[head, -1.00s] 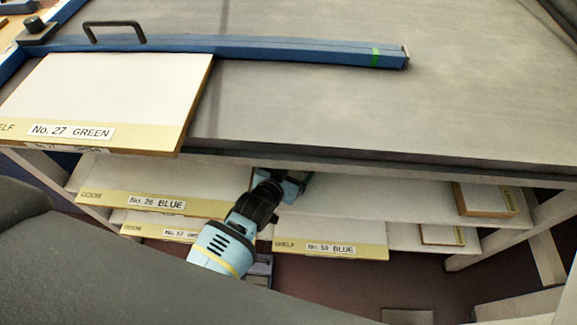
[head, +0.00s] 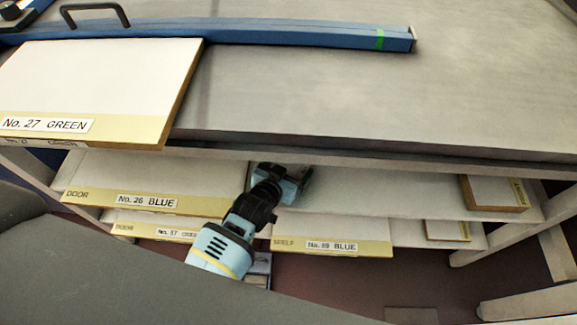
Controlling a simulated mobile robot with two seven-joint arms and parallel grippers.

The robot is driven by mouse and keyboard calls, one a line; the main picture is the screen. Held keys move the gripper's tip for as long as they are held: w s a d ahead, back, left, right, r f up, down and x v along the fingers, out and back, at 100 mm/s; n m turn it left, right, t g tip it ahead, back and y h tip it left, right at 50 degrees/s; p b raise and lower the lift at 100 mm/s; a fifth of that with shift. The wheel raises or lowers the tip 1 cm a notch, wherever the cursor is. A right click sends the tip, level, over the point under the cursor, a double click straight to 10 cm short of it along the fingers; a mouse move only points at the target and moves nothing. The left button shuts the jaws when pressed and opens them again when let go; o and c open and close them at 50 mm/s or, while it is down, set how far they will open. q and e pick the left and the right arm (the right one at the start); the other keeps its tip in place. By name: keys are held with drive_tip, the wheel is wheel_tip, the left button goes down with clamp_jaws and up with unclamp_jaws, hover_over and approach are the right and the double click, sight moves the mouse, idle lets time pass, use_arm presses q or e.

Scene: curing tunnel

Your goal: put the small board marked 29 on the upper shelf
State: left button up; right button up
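No label in view clearly reads 29. Two small boards lie at the right, one on the upper shelf (head: 496,193) and one on the lower shelf (head: 447,230); their labels are side-on and unreadable. The upper shelf (head: 400,200), under the worktop, also bears a large board marked No. 26 BLUE (head: 150,180). My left gripper (head: 296,176) reaches in under the worktop edge at the upper shelf, right of that board. Its fingertips are dark and partly hidden, so I cannot tell if they hold anything. My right gripper is out of view.
A No. 27 GREEN board (head: 100,90) overhangs the worktop (head: 330,90) edge at left, beside a blue rail (head: 250,35). Lower down lie a board apparently marked 57 (head: 150,229) and another marked BLUE (head: 330,232). Table legs (head: 510,235) stand at right.

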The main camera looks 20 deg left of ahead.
use_arm(q)
drive_tip(key=o, duration=0.7)
drive_tip(key=shift+f, duration=0.1)
drive_tip(key=shift+o, duration=0.2)
drive_tip(key=shift+s+a+r, duration=0.1)
drive_tip(key=shift+s+r, duration=0.1)
drive_tip(key=shift+r, duration=0.1)
drive_tip(key=p+v, duration=0.2)
drive_tip(key=v, duration=0.8)
drive_tip(key=shift+p+v, duration=0.3)
drive_tip(key=shift+v, duration=0.5)
